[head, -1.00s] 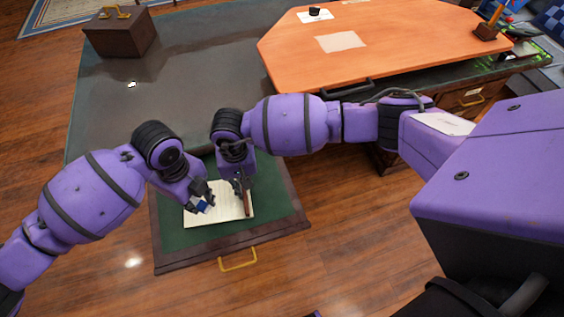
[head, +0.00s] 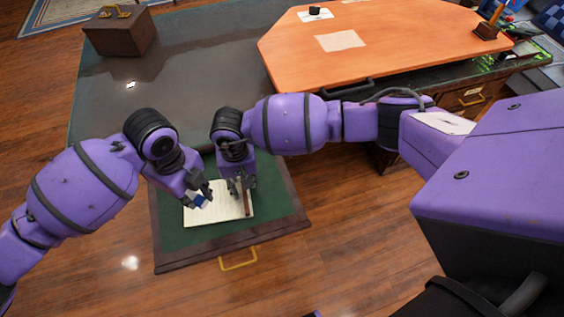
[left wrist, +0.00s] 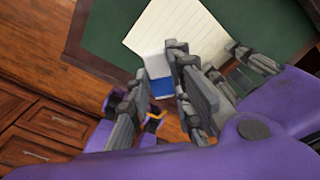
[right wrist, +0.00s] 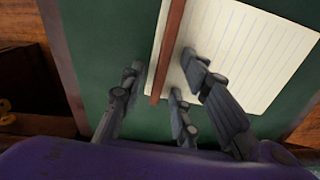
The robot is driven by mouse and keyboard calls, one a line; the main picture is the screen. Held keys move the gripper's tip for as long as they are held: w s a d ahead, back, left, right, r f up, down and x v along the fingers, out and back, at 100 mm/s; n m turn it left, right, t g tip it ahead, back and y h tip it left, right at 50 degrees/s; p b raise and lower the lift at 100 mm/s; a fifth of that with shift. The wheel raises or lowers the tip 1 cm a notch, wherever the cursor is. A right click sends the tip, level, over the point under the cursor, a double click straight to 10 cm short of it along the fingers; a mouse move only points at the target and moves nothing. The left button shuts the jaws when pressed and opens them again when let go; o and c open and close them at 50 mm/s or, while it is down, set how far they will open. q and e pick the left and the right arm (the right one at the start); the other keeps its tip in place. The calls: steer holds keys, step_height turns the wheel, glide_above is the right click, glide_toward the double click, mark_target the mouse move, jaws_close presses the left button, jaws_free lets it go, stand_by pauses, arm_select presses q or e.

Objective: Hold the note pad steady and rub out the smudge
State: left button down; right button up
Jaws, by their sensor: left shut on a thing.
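The note pad (head: 222,212) is white, ruled paper with a brown strip along one edge, lying flat on a green surface. It also shows in the left wrist view (left wrist: 200,28) and the right wrist view (right wrist: 250,45). My left gripper (head: 204,194) is shut on a blue and white eraser (left wrist: 160,82), over the pad's left part in the head view. Whether the eraser touches the paper is unclear. My right gripper (head: 241,188) is open over the edge with the brown strip (right wrist: 168,50), its fingers apart on either side. I cannot make out a smudge.
The green surface (head: 280,205) has a brown rim and a yellow handle (head: 238,260) at the front, like a pulled-out drawer. A dark desk top (head: 170,75) lies behind, with a brown box (head: 120,32). An orange board (head: 400,45) is at back right.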

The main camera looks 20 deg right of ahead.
steer(key=shift+w+r, duration=0.15)
steer(key=shift+r, duration=0.05)
step_height(320, 180, up, 12)
stand_by(0.5)
steer(key=shift+f, duration=0.2)
